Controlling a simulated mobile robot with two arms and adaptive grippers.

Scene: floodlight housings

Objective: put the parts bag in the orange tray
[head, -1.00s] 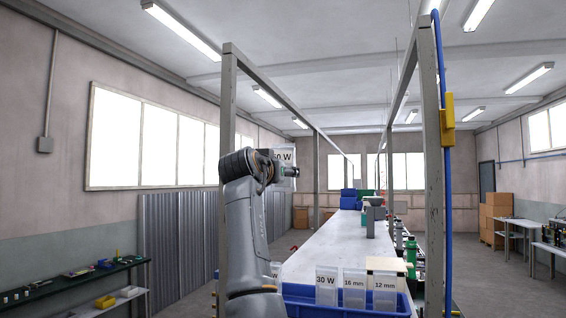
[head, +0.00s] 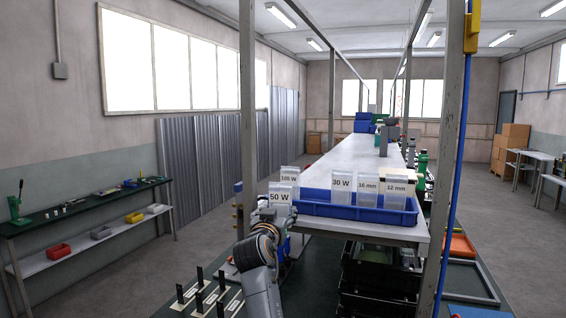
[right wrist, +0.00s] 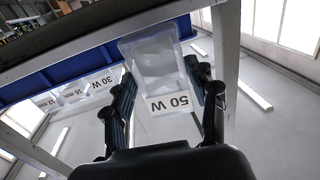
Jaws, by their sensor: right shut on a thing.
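A clear parts bag labelled 50 W (head: 281,197) is in my right gripper (head: 272,217), at the left end of the blue bin. In the right wrist view the bag (right wrist: 157,62) hangs between the two fingers of the gripper (right wrist: 164,88), its label facing the camera. The fingers are shut on it. An orange tray (head: 461,246) shows at the right, lower than the bench top and partly hidden behind a post. My right gripper is well to the left of it. My left gripper is not in view.
A blue bin (head: 345,207) on the white bench (head: 340,168) holds bags labelled 30 W (head: 342,185), 16 mm and 12 mm. A 100 W bag (head: 289,178) stands behind the held one. Grey frame posts (head: 455,150) rise on both sides. Black upright parts stand at lower left.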

